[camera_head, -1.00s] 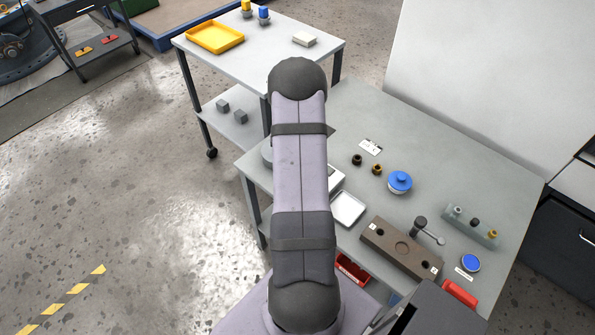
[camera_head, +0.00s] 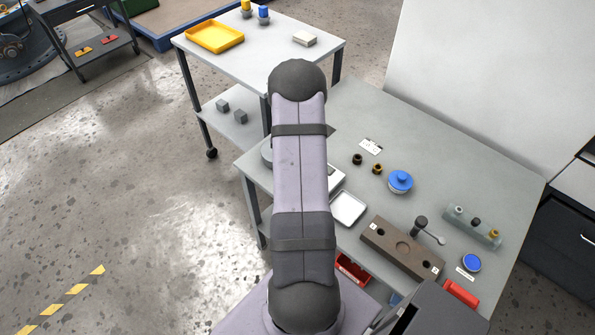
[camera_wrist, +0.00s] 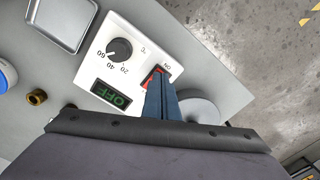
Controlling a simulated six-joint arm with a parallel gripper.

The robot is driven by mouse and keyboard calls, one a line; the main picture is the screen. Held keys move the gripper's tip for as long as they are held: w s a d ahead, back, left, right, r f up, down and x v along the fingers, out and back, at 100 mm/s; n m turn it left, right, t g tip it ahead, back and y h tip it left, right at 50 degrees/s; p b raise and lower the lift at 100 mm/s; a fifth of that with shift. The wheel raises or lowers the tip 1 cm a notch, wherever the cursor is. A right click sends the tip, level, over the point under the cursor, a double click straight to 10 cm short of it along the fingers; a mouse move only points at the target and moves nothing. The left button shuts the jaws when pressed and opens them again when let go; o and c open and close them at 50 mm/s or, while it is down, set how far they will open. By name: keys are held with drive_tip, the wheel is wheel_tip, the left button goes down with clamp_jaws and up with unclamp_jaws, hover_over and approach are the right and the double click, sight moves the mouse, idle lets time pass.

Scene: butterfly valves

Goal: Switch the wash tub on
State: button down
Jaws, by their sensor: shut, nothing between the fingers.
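The wash tub's white control box (camera_wrist: 140,50) shows in the wrist view with a black dial (camera_wrist: 119,50), a red rocker switch (camera_wrist: 150,78) and a dark display (camera_wrist: 117,96) reading OFF in green. My gripper (camera_wrist: 159,88) is shut and empty, its blue fingers over the switch and hiding part of it. I cannot tell whether the tips touch it. A round grey disc, likely the tub (camera_wrist: 200,110), lies right of the fingers. In the head view my arm covers most of the control box (camera_head: 338,174) and hides my gripper.
A metal tray (camera_wrist: 66,20) lies beside the box. A blue-lidded pot (camera_head: 400,181), small dark and brass fittings (camera_head: 377,169) and a brown block with a crank (camera_head: 385,247) stand on the grey table. A second table (camera_head: 270,50) holds a yellow tray (camera_head: 215,37).

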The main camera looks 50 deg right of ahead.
drive_tip(key=shift+f, duration=0.25)
drive_tip(key=shift+r, duration=0.1)
drive_tip(key=shift+r+p, duration=2.55)
drive_tip(key=shift+r, duration=0.85)
